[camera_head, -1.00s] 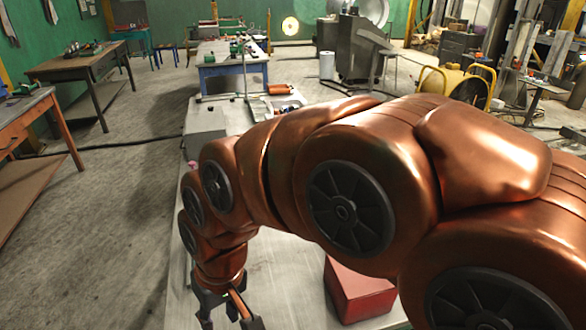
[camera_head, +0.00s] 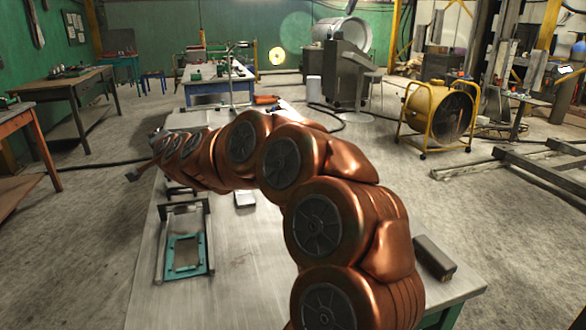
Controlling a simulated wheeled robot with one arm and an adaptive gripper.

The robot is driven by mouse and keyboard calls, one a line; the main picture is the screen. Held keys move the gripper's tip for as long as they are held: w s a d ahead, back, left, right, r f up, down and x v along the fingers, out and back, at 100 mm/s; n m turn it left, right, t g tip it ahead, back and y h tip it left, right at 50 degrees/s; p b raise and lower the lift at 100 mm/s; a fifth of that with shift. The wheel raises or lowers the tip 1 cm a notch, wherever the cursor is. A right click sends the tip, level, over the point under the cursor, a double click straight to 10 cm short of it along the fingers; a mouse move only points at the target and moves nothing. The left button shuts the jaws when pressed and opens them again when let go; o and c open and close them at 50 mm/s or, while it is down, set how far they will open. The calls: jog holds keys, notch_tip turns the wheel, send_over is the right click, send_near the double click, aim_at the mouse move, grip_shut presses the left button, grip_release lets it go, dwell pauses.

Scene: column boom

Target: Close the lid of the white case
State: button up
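I cannot pick out the white case or its lid for sure. A pale grey surface (camera_head: 186,119) shows just behind my arm at the far part of the table, but I cannot tell whether it belongs to a case. My gripper (camera_head: 141,165) is at the left end of my copper-coloured arm, over the table's left edge. It is small and partly hidden by the wrist, so its opening is unclear. My arm hides much of the table behind it.
A yellow drum fan (camera_head: 438,112) stands at right. Open floor lies left of the table.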

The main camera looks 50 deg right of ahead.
jog(key=d+f+m+g+h+b, duration=0.1)
jog(key=d+f+m+h+b, duration=0.3)
jog(key=d, duration=0.6)
jog(key=d+f+m+g+h+b, duration=0.25)
jog(key=d+m+h, duration=0.25)
jog(key=d, duration=0.5)
jog(key=s+d+f+m+g+h+b, duration=0.1)
jog(key=s+d+f+m+g, duration=0.1)
jog(key=s+d, duration=0.1)
jog(key=s+d+f+m+g+h+b, duration=0.1)
jog(key=s+d+f+m+g+h, duration=0.1)
jog(key=d, duration=0.3)
jog(key=s+d+f+m+g+h, duration=0.2)
jog(key=s+d+f+m+g, duration=0.1)
jog(key=d+f, duration=0.1)
jog(key=shift+s+d+m+b, duration=0.3)
jog(key=shift+s+d+b, duration=0.1)
jog(key=shift+s+d+h, duration=0.35)
jog(key=shift+d+h, duration=0.05)
jog(key=shift+g, duration=0.25)
jog(key=shift+x, duration=3.8)
jog(key=shift+c, duration=0.2)
grip_shut()
